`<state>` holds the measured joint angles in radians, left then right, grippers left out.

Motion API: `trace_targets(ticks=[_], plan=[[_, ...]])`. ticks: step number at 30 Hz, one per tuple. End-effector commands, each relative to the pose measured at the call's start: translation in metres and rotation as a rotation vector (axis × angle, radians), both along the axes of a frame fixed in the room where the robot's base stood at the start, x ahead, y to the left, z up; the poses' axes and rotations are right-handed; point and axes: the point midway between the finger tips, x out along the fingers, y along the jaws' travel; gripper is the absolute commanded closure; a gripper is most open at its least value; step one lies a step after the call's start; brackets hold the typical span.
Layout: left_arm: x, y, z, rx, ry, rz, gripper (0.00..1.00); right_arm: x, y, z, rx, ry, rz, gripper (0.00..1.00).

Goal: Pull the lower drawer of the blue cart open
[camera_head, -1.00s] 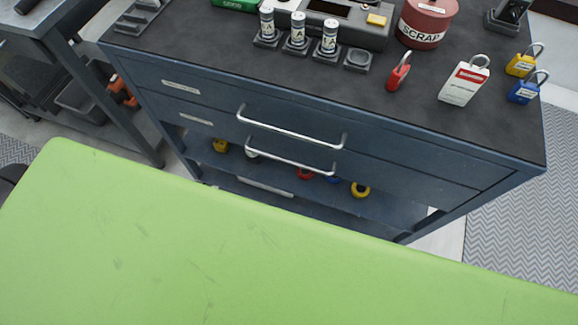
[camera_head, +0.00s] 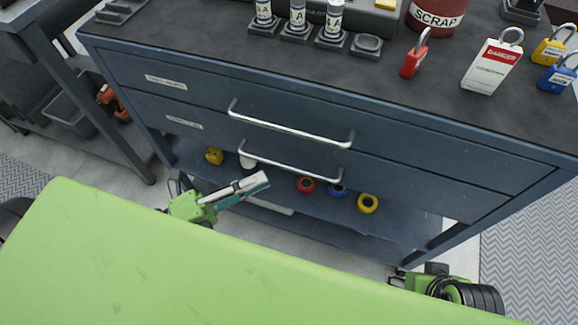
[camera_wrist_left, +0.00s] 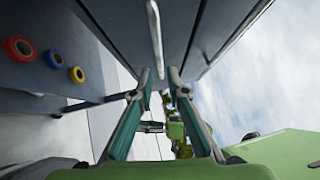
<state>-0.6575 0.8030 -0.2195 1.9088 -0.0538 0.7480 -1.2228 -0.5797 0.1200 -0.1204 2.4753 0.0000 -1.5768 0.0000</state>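The blue cart (camera_head: 115,62) stands before me with its two drawers flush. The lower drawer (camera_head: 400,178) has a silver bar handle (camera_head: 290,163). My left gripper (camera_head: 262,184) is just below and in front of the handle's left half, apart from it in the head view. In the left wrist view the left gripper (camera_wrist_left: 160,74) has its two fingers spread with nothing between them; a silver handle (camera_wrist_left: 154,35) lies ahead of the tips. My right arm's wrist (camera_head: 440,284) shows at the lower right; its fingers cannot be made out.
The upper drawer has its own handle (camera_head: 290,125). Coloured rings (camera_head: 368,203) lie on the shelf below. My green body covers the foreground. A grey bench (camera_head: 60,60) is at left.

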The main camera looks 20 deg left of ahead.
Motion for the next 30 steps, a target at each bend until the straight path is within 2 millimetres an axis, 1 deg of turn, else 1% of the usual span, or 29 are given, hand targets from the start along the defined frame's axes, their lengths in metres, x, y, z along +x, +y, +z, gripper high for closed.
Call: trace_targets(ticks=[1,6,12,17,25,27,30], plan=[[0.009,-0.009,0.002,-0.004,-0.006,-0.001,0.85,0.0,0.0,-0.003,0.0,0.0,0.0,0.5],[0.032,-0.034,0.006,-0.003,-0.004,0.0,0.85,-0.001,0.0,-0.006,0.0,0.0,0.0,0.5],[0.049,-0.052,0.009,-0.002,-0.001,0.002,0.85,0.0,0.0,-0.008,-0.001,0.0,0.0,0.5],[0.054,-0.058,0.01,-0.002,0.001,0.001,0.85,-0.001,0.0,-0.009,-0.001,0.0,0.0,0.5],[0.054,-0.059,0.01,0.0,0.003,0.001,0.85,-0.001,0.0,-0.009,0.0,0.0,0.0,0.5],[0.054,-0.059,0.01,0.0,0.003,0.001,1.0,-0.001,0.0,-0.009,0.0,0.0,0.0,0.5],[0.054,-0.059,0.01,0.0,0.003,0.002,1.0,-0.001,0.0,-0.009,0.0,0.0,0.0,0.5]])
